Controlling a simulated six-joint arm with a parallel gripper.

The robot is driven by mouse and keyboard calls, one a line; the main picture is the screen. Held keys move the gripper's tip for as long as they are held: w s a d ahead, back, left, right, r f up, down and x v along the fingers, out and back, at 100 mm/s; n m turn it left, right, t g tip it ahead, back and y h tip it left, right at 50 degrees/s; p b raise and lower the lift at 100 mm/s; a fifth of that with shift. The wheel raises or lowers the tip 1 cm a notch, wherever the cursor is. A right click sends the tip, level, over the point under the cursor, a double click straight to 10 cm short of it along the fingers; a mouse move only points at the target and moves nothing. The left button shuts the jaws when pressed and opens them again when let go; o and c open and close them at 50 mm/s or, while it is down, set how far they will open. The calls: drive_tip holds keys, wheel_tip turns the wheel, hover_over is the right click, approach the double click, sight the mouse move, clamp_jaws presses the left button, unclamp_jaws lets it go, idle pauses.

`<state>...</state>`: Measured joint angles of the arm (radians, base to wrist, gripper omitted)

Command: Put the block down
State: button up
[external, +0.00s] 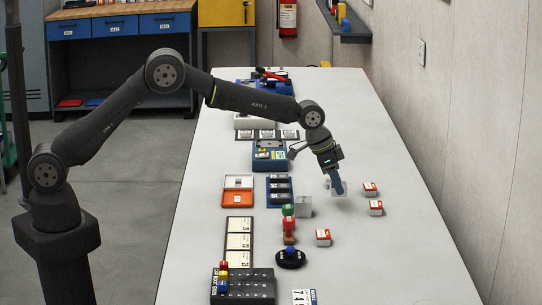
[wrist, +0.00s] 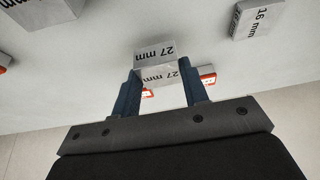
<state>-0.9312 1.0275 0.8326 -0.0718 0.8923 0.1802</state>
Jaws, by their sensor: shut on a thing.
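My gripper (external: 339,189) points down over the right half of the long table in the external view. In the wrist view its two blue fingers (wrist: 163,88) are shut on a grey block marked "27 mm" (wrist: 155,53). The same block (external: 332,192) shows pale and small at the fingertips in the external view, partly hidden by the fingers. It is at or very near the table top (external: 400,245); I cannot tell whether it touches.
Another grey block (external: 303,206) stands to the left. Red-and-white blocks (external: 370,189), (external: 376,208), (external: 323,238) lie right and in front. The table's right side is clear.

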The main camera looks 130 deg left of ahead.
drive_tip(key=shift+f, duration=1.45)
drive_tip(key=shift+f, duration=0.1)
drive_tip(key=o, duration=1.1)
drive_tip(key=shift+f, duration=0.1)
drive_tip(key=shift+c, duration=0.2)
drive_tip(key=shift+r, duration=0.45)
drive_tip(key=v, duration=1.1)
drive_tip(key=shift+s+d+r, duration=0.15)
drive_tip(key=shift+r, duration=0.05)
